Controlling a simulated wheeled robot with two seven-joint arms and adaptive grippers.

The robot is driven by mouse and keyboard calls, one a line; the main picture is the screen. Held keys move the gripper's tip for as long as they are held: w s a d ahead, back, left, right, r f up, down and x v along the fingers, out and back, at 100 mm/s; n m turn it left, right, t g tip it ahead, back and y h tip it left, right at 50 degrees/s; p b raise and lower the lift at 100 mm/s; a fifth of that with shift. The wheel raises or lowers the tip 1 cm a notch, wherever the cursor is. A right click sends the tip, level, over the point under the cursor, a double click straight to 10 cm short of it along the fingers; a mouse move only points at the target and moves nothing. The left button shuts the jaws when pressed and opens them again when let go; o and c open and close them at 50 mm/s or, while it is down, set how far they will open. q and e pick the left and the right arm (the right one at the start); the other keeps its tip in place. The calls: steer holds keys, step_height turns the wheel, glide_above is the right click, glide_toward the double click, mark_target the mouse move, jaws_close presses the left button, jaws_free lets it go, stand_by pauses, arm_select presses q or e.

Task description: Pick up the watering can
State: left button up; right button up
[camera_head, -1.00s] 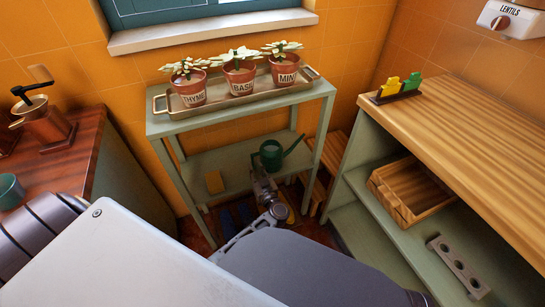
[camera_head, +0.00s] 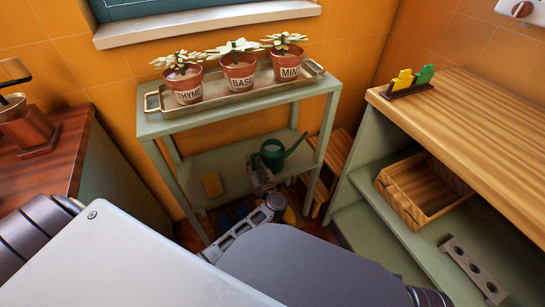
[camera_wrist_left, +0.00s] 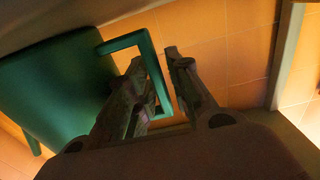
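The green watering can (camera_head: 271,158) stands on the lower shelf of the pale green plant stand, its spout pointing right and up. In the left wrist view the can (camera_wrist_left: 55,85) fills the left side, with its angular handle reaching to the right. My left gripper (camera_head: 262,178) is low at the near side of the can and partly overlaps it. In the left wrist view my left gripper (camera_wrist_left: 160,58) is open, with a finger on each side of the handle bar and a gap visible. Contact with the bar is unclear. My right gripper is not in view.
Potted thyme (camera_head: 186,84), basil (camera_head: 239,74) and mint (camera_head: 287,66) stand in a tray on the stand's top, above the can. A wooden shelf unit (camera_head: 480,135) stands right, a wooden counter (camera_head: 50,165) left.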

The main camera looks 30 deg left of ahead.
arm_select(q)
steer(key=shift+r, duration=0.1)
stand_by(0.4)
jaws_close()
